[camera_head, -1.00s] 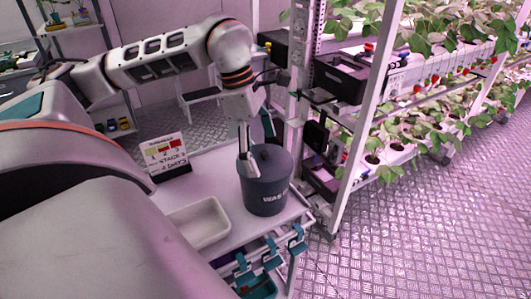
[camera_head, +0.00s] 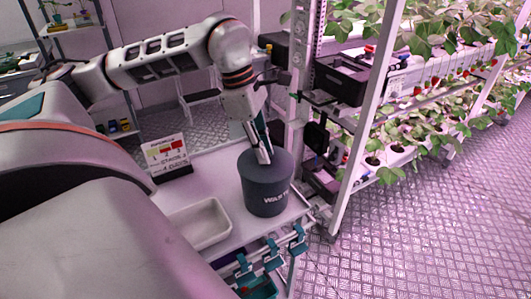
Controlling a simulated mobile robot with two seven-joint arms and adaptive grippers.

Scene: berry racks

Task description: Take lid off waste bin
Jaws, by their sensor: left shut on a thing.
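The waste bin (camera_head: 266,196) is a dark grey round bin lettered "WASTE". It stands on the white cart top (camera_head: 215,178) near the right edge. Its dark lid (camera_head: 282,160) sits on top of the bin. My left gripper (camera_head: 264,159) points down from above onto the middle of the lid. It is shut at the lid's centre, on what appears to be the lid's knob, which the fingers hide. I see no clear gap between lid and bin. My right gripper is not in view.
An empty white tray (camera_head: 204,226) lies left of the bin. A small sign (camera_head: 167,155) stands behind it. A rack post (camera_head: 359,120) and plant shelves rise close on the right. Teal clippers (camera_head: 272,257) hang below the cart's front edge.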

